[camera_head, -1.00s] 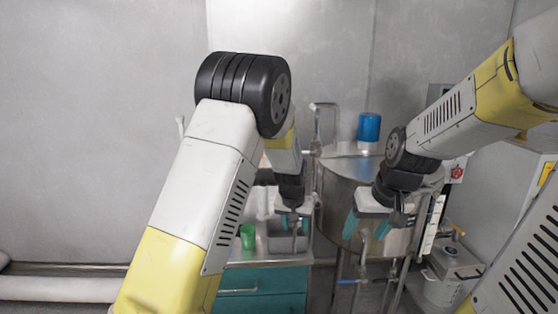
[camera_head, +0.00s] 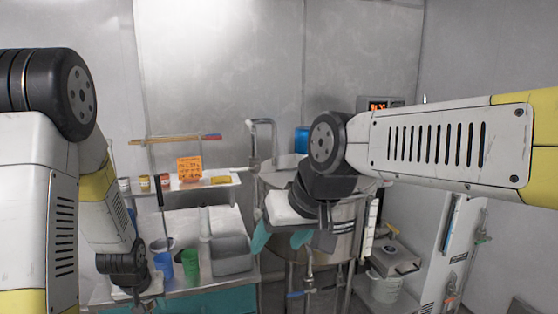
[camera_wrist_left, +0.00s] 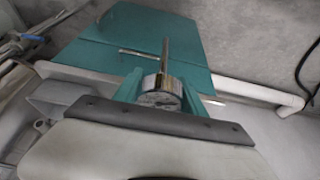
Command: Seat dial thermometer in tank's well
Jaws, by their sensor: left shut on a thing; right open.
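The steel tank (camera_head: 341,247) stands right of the counter, partly hidden behind my right arm. I cannot make out its well. My left gripper (camera_wrist_left: 161,92) is shut on the dial thermometer (camera_wrist_left: 158,99), a round silver head with a thin straight stem pointing away from the wrist. In the head view my left wrist is low at the left, in front of the counter, and the thermometer cannot be made out there. My right gripper (camera_head: 283,239) is open, its teal fingers spread in front of the tank, with nothing seen between them.
A shelf above carries small jars and an orange note (camera_head: 189,169). A bent pipe (camera_head: 262,124) rises beside the tank. A white bucket (camera_head: 383,288) stands right.

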